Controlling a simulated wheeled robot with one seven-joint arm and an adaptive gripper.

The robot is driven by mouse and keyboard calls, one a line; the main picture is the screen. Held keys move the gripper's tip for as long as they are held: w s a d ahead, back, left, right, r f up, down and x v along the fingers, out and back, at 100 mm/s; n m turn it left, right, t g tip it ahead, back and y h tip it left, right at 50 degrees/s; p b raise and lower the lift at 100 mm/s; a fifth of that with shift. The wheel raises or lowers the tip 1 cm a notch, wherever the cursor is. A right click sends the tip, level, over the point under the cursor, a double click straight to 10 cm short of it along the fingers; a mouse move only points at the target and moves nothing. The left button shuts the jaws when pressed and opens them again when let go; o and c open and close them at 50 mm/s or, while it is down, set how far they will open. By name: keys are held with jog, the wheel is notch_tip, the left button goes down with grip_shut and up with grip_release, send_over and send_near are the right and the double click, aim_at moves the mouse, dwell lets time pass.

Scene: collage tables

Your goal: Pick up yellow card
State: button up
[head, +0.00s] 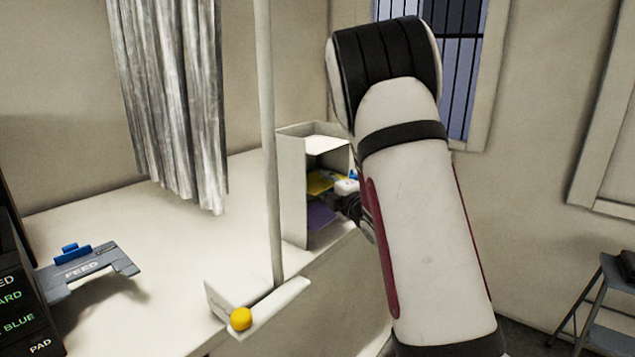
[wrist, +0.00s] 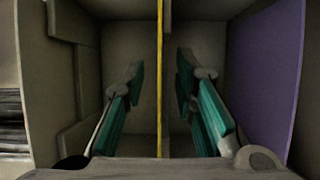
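The yellow card (head: 318,184) lies on a middle level of a small pale shelf unit (head: 293,190) on the table. In the wrist view the yellow card (wrist: 160,60) shows edge-on as a thin upright strip. My gripper (wrist: 160,80) is open inside the compartment, its teal-padded fingers on either side of the card. A gap shows between each finger and the card. In the head view my arm hides most of the gripper.
A purple card (head: 321,214) lies on the level below, and it shows at the right of the wrist view (wrist: 265,80). A white card (head: 325,145) is on the top level. A pole (head: 268,120) stands left of the shelf.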

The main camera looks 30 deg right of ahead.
grip_shut()
jog(key=shift+s+r, duration=0.1)
jog(key=shift+r, duration=0.05)
